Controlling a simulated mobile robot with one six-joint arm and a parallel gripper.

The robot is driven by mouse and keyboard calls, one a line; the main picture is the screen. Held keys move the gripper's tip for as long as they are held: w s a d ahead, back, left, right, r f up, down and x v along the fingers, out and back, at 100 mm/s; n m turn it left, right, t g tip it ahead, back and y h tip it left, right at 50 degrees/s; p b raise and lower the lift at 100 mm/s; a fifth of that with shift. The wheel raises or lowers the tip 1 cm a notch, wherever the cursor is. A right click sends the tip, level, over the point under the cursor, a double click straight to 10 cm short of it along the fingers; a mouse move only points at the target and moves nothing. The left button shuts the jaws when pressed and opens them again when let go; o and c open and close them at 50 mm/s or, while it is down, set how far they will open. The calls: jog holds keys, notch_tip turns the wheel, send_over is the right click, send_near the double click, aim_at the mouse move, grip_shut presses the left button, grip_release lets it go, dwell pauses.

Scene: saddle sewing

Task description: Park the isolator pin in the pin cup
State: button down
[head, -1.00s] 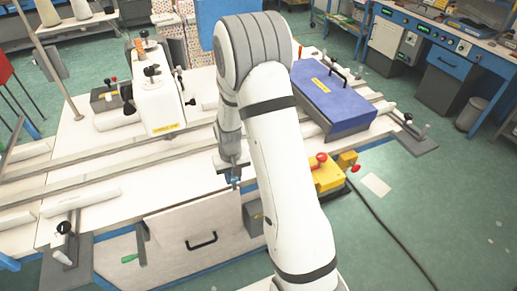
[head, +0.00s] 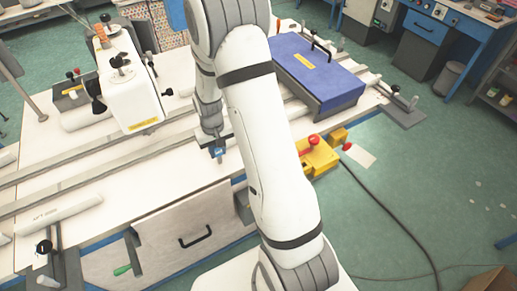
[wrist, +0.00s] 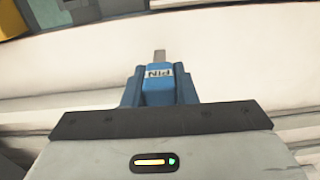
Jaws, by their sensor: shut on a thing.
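My gripper (head: 218,152) is shut on the isolator pin. The pin (wrist: 158,83) is a blue block marked PIN with a grey metal tip, seen in the wrist view between the blue jaws. In the head view the gripper hangs over the front part of the white table, near its edge and left of the yellow box. The pin is too small to make out clearly there. I cannot identify the pin cup for sure in either view.
A yellow box (head: 318,157) with a red button sits right of my arm. A blue case (head: 318,80) and a white sewing machine head (head: 130,88) stand on the table (head: 150,165). Rails run across it. A drawer front (head: 185,225) is below. A cable crosses the floor at right.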

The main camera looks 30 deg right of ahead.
jog(key=s+d+r+b, duration=0.4)
jog(key=s+d+b, duration=0.3)
jog(key=s+d, duration=0.2)
jog(key=shift+d+b, duration=0.35)
jog(key=shift+d, duration=0.65)
jog(key=shift+s+f, duration=0.15)
jog(key=shift+f, duration=0.05)
jog(key=shift+f+b, duration=2.05)
jog(key=shift+f, duration=0.35)
jog(key=shift+f+b, duration=1.65)
jog(key=shift+f, duration=0.35)
jog(key=c, duration=1.1)
grip_release()
jog(key=shift+r, duration=0.1)
